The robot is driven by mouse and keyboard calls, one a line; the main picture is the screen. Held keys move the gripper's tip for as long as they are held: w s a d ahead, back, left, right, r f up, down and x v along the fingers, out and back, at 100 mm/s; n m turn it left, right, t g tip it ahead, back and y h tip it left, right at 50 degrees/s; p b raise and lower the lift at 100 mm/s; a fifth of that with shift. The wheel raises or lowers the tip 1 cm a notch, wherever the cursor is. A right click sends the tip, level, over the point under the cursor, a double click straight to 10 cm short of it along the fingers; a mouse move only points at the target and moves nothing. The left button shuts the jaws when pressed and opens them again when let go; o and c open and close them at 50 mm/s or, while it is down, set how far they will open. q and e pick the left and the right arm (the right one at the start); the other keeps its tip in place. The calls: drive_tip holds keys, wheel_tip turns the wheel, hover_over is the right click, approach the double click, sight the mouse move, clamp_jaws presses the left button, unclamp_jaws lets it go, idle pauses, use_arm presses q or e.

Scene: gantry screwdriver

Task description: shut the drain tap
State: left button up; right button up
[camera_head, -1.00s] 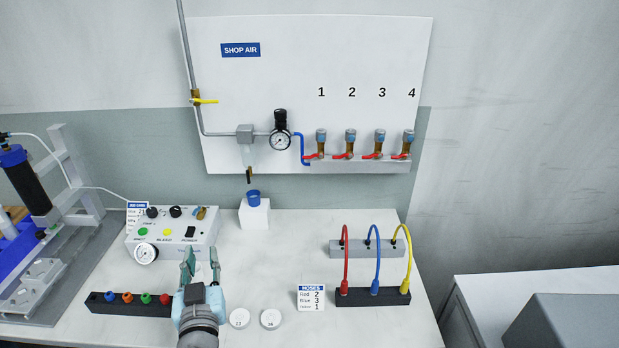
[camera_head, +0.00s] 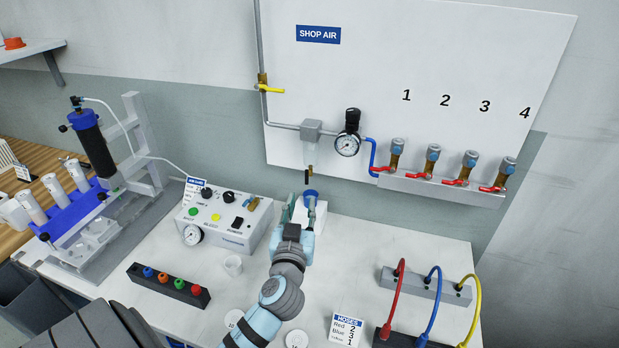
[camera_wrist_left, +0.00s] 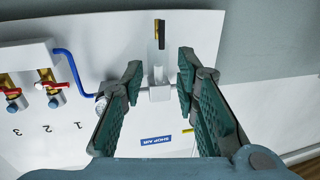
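The drain tap (camera_head: 308,175) hangs under the grey filter (camera_head: 311,131) on the wall panel. It has a small brass body and a dark lever that hangs roughly upright. In the left wrist view the tap (camera_wrist_left: 160,34) shows ahead, between the lines of the fingers and beyond their tips. My left gripper (camera_head: 298,205) is open and empty, a little below the tap and apart from it, in front of the blue cup on the white block. In the left wrist view the gripper (camera_wrist_left: 160,72) has its fingers spread wide. My right gripper is not in view.
The blue cup (camera_head: 310,198) on a white block (camera_head: 317,220) stands below the tap. The gauge (camera_head: 347,145) and blue pipe (camera_head: 373,155) are to the right. The control box (camera_head: 222,222) is to the left. Hoses (camera_head: 433,300) stand at the right front.

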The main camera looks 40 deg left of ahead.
use_arm(q)
approach(306, 177)
drive_tip(key=x, duration=0.8)
drive_tip(key=shift+w+d, duration=0.1)
drive_tip(key=shift+w, duration=0.1)
drive_tip(key=shift+r, duration=0.1)
drive_tip(key=shift+c, duration=0.3)
clamp_jaws()
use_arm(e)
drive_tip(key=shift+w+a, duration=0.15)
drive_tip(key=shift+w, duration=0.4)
